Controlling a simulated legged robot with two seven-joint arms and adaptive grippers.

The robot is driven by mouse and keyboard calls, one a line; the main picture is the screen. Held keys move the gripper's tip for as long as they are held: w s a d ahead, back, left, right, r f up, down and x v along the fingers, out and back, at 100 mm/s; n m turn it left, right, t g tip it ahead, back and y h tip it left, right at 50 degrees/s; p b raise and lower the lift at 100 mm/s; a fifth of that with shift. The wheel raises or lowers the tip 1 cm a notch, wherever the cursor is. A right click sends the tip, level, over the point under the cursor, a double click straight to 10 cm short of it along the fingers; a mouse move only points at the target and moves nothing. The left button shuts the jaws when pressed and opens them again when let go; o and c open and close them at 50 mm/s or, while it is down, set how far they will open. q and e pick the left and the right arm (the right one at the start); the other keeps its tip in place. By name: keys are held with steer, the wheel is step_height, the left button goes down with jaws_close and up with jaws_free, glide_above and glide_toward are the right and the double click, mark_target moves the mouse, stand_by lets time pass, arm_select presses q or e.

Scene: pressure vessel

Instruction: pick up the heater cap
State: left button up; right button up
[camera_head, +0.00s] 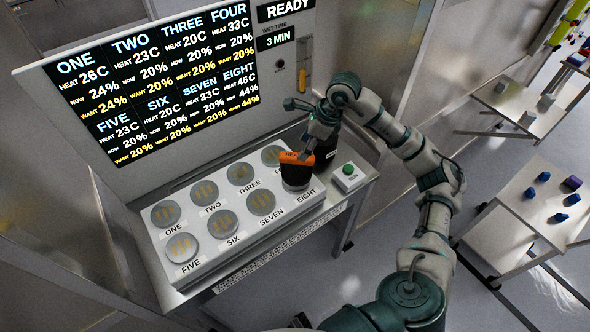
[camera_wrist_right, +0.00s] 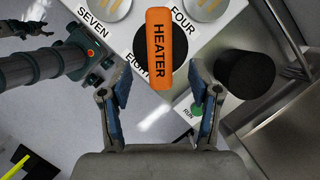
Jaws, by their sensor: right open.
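The heater cap, a black cylinder with an orange bar handle marked HEATER (camera_head: 296,158), sits upright over the pad at EIGHT on the white panel (camera_head: 283,222). In the right wrist view its orange handle (camera_wrist_right: 159,48) lies at the top middle, and the black body under it is partly hidden. My right gripper (camera_head: 310,138) is close beside the cap, on its far side in the head view. In the wrist view my right gripper (camera_wrist_right: 159,72) is open, its two blue-padded fingers spread to either side of the handle's lower end. No grip on the handle shows.
A black cylinder (camera_wrist_right: 245,73) stands right of the cap. A green RUN button (camera_head: 348,169) is on a white box beside the panel. A lit display (camera_head: 165,75) rises behind. Side tables (camera_head: 530,205) with small blocks stand at right.

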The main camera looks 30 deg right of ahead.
mark_target(297, 168)
steer(key=shift+x, duration=1.1)
steer(key=x, duration=0.1)
steer(key=p+x, duration=0.1)
steer(key=x, duration=0.1)
steer(key=shift+d+f, duration=0.3)
steer(key=shift+f, duration=0.15)
steer(key=shift+w+a+f, duration=0.2)
steer(key=shift+f, duration=0.25)
steer(key=shift+a+r, duration=0.1)
steer(key=shift+a, duration=0.35)
steer(key=c, duration=0.4)
jaws_close()
arm_select(q)
steer(key=w, duration=0.1)
steer(key=w+r, duration=0.1)
steer(key=shift+w+a+r, duration=0.1)
steer(key=shift+w+a, duration=0.05)
steer(key=shift+w, duration=0.15)
